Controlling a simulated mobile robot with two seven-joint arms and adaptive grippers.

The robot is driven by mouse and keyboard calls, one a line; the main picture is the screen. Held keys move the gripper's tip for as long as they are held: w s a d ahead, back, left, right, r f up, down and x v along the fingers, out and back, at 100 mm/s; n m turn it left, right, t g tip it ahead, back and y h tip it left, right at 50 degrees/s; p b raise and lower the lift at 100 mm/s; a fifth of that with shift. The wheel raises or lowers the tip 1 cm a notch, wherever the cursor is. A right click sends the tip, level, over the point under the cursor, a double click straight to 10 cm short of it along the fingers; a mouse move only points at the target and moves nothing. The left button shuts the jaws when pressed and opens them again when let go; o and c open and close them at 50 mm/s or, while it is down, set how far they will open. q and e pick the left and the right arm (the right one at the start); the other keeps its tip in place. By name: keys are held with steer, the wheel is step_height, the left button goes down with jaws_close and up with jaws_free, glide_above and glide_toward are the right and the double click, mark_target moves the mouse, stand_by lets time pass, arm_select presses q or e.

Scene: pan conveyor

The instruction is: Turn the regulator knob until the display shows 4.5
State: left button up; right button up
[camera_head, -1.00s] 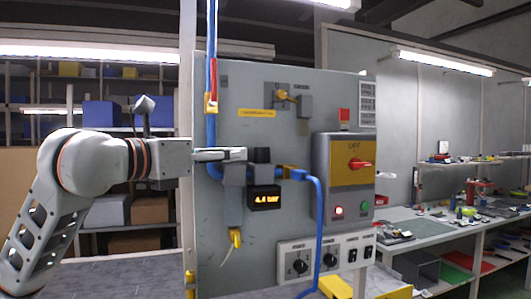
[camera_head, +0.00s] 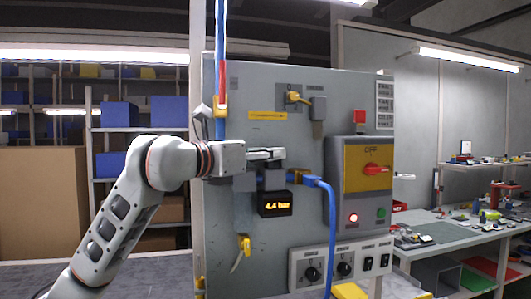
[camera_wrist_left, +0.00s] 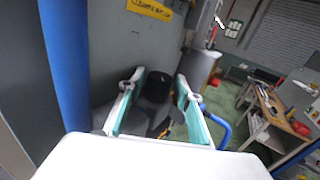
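The regulator (camera_head: 273,180) is mounted on the grey control panel, with a black knob on top. The knob (camera_wrist_left: 157,86) shows between my fingers in the left wrist view. The display (camera_head: 275,205) below the regulator reads about 4.4 bar in yellow digits. My left gripper (camera_head: 270,154) comes in from the left at knob height, its fingers overlapping the knob in the head view. In the left wrist view its fingers are spread, with gaps on both sides of the knob; contact does not show. The right gripper is out of view.
A blue pipe (camera_head: 220,70) runs vertically just left of the gripper, close to the wrist. A blue hose (camera_head: 331,220) curves down from the regulator's right. A red-handled switch box (camera_head: 360,178) and lower dials (camera_head: 312,274) share the panel. A cluttered bench (camera_head: 450,235) stands right.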

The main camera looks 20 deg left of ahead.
arm_select(q)
steer(key=c, duration=0.8)
steer(key=shift+w+a+f+m+h, duration=0.1)
steer(key=shift+m+h, duration=0.2)
steer(key=shift+h, duration=0.1)
steer(key=shift+m+g+h, duration=0.3)
steer(key=shift+g+h, duration=0.1)
steer(key=o, duration=0.8)
steer(key=shift+a, duration=0.1)
